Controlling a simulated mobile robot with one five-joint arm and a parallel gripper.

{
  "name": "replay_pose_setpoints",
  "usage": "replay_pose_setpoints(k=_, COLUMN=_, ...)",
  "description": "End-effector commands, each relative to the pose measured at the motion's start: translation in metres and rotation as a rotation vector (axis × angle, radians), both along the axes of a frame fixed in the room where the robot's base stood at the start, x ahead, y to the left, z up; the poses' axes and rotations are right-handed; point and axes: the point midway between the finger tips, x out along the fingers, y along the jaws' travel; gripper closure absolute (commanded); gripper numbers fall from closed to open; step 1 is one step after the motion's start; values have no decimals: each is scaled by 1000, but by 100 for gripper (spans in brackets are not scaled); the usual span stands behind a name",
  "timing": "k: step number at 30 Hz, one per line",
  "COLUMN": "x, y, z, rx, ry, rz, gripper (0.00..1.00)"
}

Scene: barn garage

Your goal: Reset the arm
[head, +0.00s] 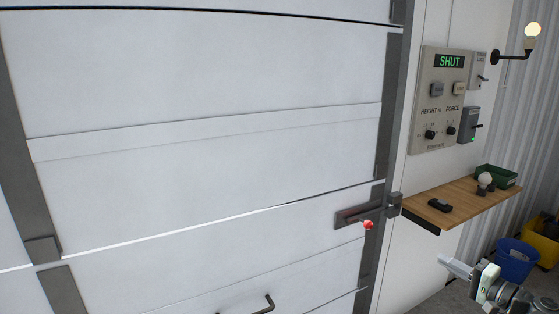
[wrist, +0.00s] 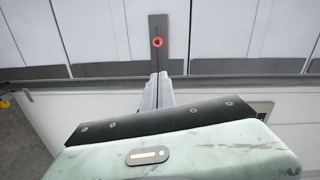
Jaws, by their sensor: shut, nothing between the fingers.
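My gripper (head: 442,261) is at the lower right of the head view, in front of the wall below the wooden shelf. In the wrist view my gripper (wrist: 158,76) has its two grey fingers together, with nothing between them. The fingers point toward the garage door's latch (wrist: 158,25), which has a red knob (wrist: 157,42). In the head view the latch (head: 350,215) and its red knob (head: 368,225) sit at the door's right edge, left of my gripper and apart from it.
The white garage door (head: 200,160) fills most of the head view. A control panel (head: 443,100) reads SHUT. The shelf (head: 455,204) holds a dark device (head: 440,205), a bulb (head: 485,180) and a green tray (head: 508,178). Blue (head: 512,262) and yellow (head: 541,246) bins stand at right.

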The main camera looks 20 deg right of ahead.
Motion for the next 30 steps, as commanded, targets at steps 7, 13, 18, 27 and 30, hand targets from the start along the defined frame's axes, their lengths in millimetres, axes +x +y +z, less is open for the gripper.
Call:
replay_pose_setpoints(k=7, x=41, y=36, z=0, rx=0, ry=0, rz=88, gripper=100)
replay_pose_setpoints(k=13, x=85, y=86, z=1, rx=-1, ry=-1, rz=193, gripper=100)
replay_pose_setpoints(k=18, x=131, y=152, z=-3, rx=-10, ry=15, rz=319, gripper=100)
replay_pose_setpoints(k=27, x=202, y=375, z=-61, rx=-164, ry=222, rz=708, gripper=100)
replay_pose_setpoints(k=30, x=200, y=453, z=-94, rx=-275, ry=336, rz=847, gripper=100)
